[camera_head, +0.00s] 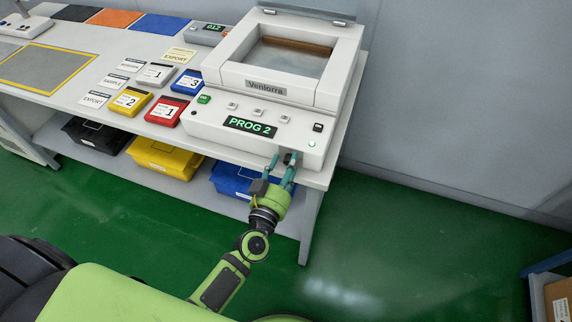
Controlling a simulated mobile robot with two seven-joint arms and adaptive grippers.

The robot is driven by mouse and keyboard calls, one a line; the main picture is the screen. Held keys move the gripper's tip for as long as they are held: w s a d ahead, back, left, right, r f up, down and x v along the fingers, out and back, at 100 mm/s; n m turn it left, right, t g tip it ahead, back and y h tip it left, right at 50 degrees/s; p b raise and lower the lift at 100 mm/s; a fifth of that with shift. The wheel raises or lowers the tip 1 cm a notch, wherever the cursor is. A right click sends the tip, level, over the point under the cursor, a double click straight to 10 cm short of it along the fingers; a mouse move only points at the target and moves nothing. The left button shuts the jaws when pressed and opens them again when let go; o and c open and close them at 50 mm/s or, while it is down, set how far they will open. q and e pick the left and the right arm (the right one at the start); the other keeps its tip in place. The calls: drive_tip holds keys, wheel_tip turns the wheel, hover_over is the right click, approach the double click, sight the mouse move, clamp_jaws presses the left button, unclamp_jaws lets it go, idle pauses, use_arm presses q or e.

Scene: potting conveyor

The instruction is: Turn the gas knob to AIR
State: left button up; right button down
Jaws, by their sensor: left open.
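The gas knob (287,158) appears as a small dark part low on the right of the front face of the white Ventorra machine (215,124). My left gripper (283,162), green with teal fingers, reaches up to it from the front. Its fingers are open, one on each side of the knob as seen from here. I cannot tell whether they touch it. The fingers partly cover the knob, and its pointer and any AIR marking cannot be read. The machine's display (250,126) reads PROG 2. My right gripper is not in view.
A green button (204,99), a dark switch (318,127) and a lit green light (312,144) are on the machine. Coloured numbered cases (165,111) and label cards lie left of it. Bins (163,157) stand on the shelf below.

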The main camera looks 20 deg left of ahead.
use_arm(q)
drive_tip(key=shift+c, duration=0.4)
clamp_jaws()
